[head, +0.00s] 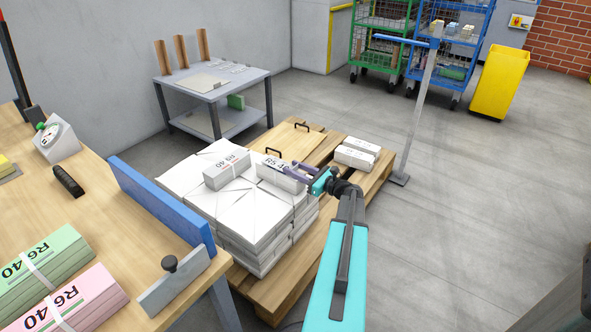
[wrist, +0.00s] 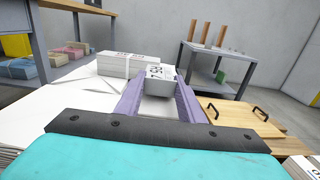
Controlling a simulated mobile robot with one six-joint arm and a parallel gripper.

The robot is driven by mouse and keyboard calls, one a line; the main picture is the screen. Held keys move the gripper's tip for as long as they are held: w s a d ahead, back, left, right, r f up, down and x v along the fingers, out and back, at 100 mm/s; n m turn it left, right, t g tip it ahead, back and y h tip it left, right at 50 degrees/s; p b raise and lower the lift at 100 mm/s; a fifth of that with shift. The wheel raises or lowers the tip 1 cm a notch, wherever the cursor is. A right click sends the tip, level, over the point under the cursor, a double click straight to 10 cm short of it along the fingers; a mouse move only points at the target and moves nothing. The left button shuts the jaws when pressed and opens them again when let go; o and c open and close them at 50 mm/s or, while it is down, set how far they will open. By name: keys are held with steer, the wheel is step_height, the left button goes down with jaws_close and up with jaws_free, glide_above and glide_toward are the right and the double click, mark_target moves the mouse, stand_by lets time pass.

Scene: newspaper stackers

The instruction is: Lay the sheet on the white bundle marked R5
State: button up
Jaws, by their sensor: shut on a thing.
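The white bundle marked R5 40 (head: 279,174) lies on the right part of the white stack on the pallet. In the wrist view its printed top (wrist: 160,73) shows between my two purple fingers. My gripper (head: 296,173) is shut on this bundle at its right end, one finger along each side. The fingers hide part of its sides. A flat pale sheet-like thing (head: 204,82) lies on the grey side table; I cannot tell for sure that it is the sheet. I see no loose sheet in my gripper.
Another white bundle (head: 227,170) lies left of it on the stack (head: 249,228). A wooden board with black handles (head: 290,138) and small white bundles (head: 357,152) share the pallet (head: 282,287). A grey post (head: 420,115) stands right. Green and pink bundles lie on the left bench.

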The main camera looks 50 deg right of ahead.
steer(key=shift+f, duration=0.6)
steer(key=o, duration=1.1)
steer(key=shift+s, duration=0.2)
steer(key=s+d+p, duration=0.1)
steer(key=s+p, duration=0.2)
steer(key=s, duration=1)
steer(key=shift+s+d, duration=0.15)
steer(key=shift+s, duration=0.05)
steer(key=shift+s, duration=0.15)
